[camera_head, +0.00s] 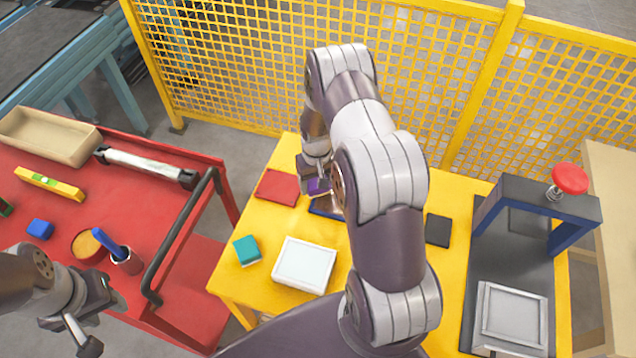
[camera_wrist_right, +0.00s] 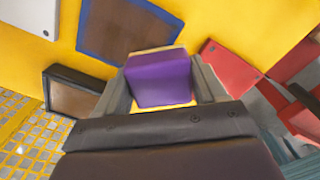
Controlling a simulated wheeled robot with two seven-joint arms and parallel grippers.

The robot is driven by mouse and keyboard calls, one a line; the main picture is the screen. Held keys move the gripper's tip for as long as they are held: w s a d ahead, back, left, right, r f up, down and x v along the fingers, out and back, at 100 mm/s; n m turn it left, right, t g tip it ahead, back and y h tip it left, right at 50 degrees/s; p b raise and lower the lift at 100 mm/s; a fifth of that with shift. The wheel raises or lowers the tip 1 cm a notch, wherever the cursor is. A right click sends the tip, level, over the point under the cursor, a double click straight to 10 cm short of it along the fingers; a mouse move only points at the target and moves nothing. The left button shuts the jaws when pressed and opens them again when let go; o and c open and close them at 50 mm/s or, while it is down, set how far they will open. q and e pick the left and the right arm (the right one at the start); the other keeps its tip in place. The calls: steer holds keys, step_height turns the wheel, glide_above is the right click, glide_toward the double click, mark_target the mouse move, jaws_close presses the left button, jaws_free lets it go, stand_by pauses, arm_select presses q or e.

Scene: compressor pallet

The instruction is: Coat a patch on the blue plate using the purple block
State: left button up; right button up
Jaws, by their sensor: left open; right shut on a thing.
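The purple block (camera_wrist_right: 160,78) is held between the fingers of my right gripper (camera_wrist_right: 160,92). In the head view the purple block (camera_head: 318,186) shows as a small part beside my right gripper (camera_head: 322,192). The blue plate (camera_wrist_right: 128,27) has a blue rim and a brown face in the right wrist view, just beyond the block. Most of the blue plate (camera_head: 325,209) is hidden by my right arm in the head view. I cannot tell whether the block touches the plate. My left gripper (camera_head: 82,328) is open and empty at the red cart's front.
A red plate (camera_head: 278,187), teal block (camera_head: 246,250), white tray (camera_head: 304,265) and black plate (camera_head: 438,230) lie on the yellow table. A press with a red knob (camera_head: 570,178) stands right. The red cart (camera_head: 150,230) holds several items. Yellow fencing (camera_head: 230,60) runs behind.

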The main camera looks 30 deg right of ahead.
steer(key=shift+r, duration=0.7)
step_height(320, 180, up, 2)
steer(key=shift+w+r+p, duration=0.1)
steer(key=shift+w+p, duration=0.05)
steer(key=shift+p, duration=0.95)
steer(key=shift+r, duration=0.3)
steer(key=shift+r+p, duration=0.35)
steer(key=shift+p, duration=0.05)
arm_select(q)
steer(key=r, duration=0.3)
steer(key=shift+s+d+r, duration=0.25)
arm_select(e)
steer(key=shift+s, duration=0.2)
arm_select(q)
steer(key=shift+w, duration=0.1)
arm_select(e)
steer(key=shift+w+f, duration=0.1)
steer(key=shift+w, duration=0.05)
